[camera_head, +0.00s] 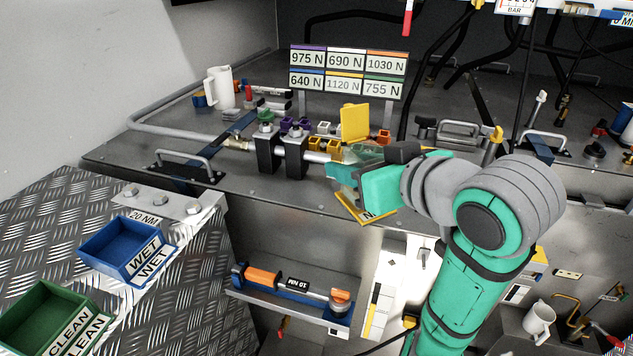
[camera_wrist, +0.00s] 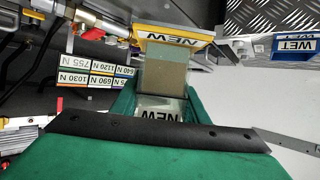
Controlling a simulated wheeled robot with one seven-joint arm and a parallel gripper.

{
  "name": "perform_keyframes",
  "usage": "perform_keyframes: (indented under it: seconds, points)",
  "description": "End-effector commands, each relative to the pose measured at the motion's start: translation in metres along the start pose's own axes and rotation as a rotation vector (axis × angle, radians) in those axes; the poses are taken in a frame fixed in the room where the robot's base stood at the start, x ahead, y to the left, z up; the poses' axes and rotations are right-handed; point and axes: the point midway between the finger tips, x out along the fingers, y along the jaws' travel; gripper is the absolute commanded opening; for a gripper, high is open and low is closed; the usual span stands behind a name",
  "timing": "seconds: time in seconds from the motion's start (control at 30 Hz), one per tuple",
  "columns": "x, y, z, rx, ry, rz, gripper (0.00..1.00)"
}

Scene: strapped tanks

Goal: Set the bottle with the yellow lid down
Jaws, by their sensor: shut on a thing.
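My gripper (camera_head: 362,165) is shut on a clear bottle (camera_head: 371,154). The bottle's see-through body shows between the green fingers. A yellow square lid (camera_head: 355,122) sticks up above the fingers. In the wrist view, the clear body (camera_wrist: 160,102) lies between the fingertips, with lettering NEW in the same place. A tan block-like part (camera_wrist: 165,72) lies just beyond it. A yellow-edged NEW tray (camera_head: 365,209) is below the gripper, mostly hidden by it. Its label also shows in the wrist view (camera_wrist: 175,38). I cannot tell whether the bottle touches anything.
A blue WET tray (camera_head: 124,246) and a green CLEAN tray (camera_head: 45,315) lie at the left on tread plate. A pipe with black clamps (camera_head: 290,152) is close left of the gripper. A force-label board (camera_head: 347,72) and a white mug (camera_head: 220,88) stand behind.

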Motion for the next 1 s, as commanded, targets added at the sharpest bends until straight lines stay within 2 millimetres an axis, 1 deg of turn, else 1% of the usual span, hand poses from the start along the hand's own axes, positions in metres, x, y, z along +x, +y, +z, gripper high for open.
perform_keyframes:
  seconds: [0.07, 0.17, 0.27, 0.6, 0.7, 0.83, 0.9, 1.0]
  points:
    - [-0.002, -0.001, -0.002, 0.000, 0.002, 0.001, 0.04]
    - [0.004, -0.002, -0.002, 0.002, 0.001, -0.001, 0.04]
    - [0.020, -0.003, -0.002, 0.003, 0.000, -0.006, 0.04]
    - [0.098, 0.004, 0.002, 0.003, -0.003, -0.003, 0.04]
    - [0.117, 0.006, 0.014, 0.005, -0.003, -0.002, 0.04]
    - [0.138, 0.006, 0.024, 0.003, -0.002, -0.001, 0.04]
    - [0.145, 0.007, 0.028, 0.002, 0.000, 0.000, 0.04]
    - [0.151, 0.009, 0.031, 0.002, 0.001, 0.001, 0.04]
